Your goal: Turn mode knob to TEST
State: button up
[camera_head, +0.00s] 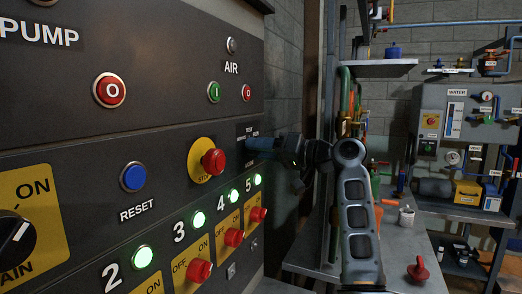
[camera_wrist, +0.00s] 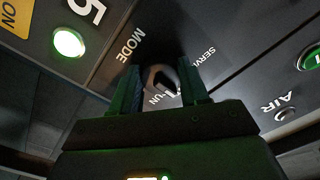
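The mode knob (camera_wrist: 159,77) is a round dark knob with a lighter rim, on the dark panel in the wrist view. The words MODE, part of SERVICE and part of RUN show around it; no TEST label is readable. My gripper (camera_wrist: 160,82) has one finger on each side of the knob, spread apart with the knob between them. Slim gaps seem to show beside it; contact is not clear. In the head view my gripper (camera_head: 262,145) reaches the panel's right edge from the right, and its fingers hide the knob.
Close by on the panel (camera_head: 170,40) are a red stop button (camera_head: 213,162) on a yellow base, green lamp 5 (camera_head: 257,180) with a red switch (camera_head: 258,214) below, and AIR buttons (camera_head: 214,92). A workbench (camera_head: 405,255) stands right of the panel.

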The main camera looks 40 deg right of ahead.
jog(key=o, duration=0.4)
jog(key=shift+b+v, duration=0.85)
jog(key=shift+v, duration=3.05)
